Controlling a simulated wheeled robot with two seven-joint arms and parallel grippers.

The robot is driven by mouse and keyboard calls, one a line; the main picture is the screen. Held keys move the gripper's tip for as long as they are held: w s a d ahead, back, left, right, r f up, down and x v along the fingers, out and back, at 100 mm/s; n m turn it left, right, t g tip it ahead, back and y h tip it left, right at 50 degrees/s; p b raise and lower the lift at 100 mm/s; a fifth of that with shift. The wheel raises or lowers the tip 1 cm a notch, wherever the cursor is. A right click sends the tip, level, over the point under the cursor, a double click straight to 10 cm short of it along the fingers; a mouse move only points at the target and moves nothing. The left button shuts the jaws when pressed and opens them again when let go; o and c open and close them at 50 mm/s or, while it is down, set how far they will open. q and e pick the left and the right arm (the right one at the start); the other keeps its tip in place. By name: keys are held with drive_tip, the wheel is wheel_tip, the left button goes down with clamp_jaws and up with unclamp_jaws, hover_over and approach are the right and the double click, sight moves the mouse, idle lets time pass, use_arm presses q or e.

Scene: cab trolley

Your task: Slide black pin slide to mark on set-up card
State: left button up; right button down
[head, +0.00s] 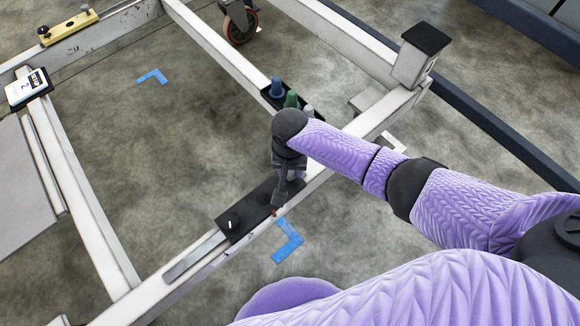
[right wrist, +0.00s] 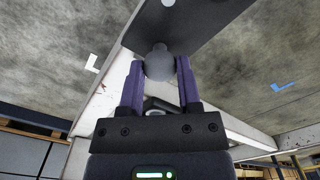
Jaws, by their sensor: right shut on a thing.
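A black plate (head: 237,218), seemingly the pin slide's, lies on the near white beam of the trolley frame. It bears a small white mark and a dark round spot. My right gripper (head: 277,203) reaches down at its right end. In the right wrist view my right gripper (right wrist: 160,78) has its two purple fingers on either side of a grey round knob (right wrist: 159,62), shut on it, under the dark plate (right wrist: 190,22). The set-up card (head: 26,87), white with a "2", sits on a black holder on the left beam. My left gripper is not in view.
A black tray (head: 268,97) with blue, green and grey pegs stands on the frame behind my right wrist. A yellow block (head: 68,27) with black knobs sits at the far left. A grey strip (head: 194,256) lies left of the plate. Blue corner marks are on the floor.

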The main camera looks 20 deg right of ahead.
sight(266, 198)
drive_tip(key=shift+s+a+r+p, duration=0.1)
drive_tip(key=shift+s+a+p, duration=0.05)
drive_tip(key=shift+a+p, duration=0.2)
drive_tip(key=a, duration=0.2)
drive_tip(key=s+a+p, duration=0.2)
drive_tip(key=a, duration=0.1)
drive_tip(key=shift+a, duration=0.3)
drive_tip(key=shift+s+a, duration=0.1)
drive_tip(key=shift+a, duration=0.05)
drive_tip(key=shift+f, duration=0.2)
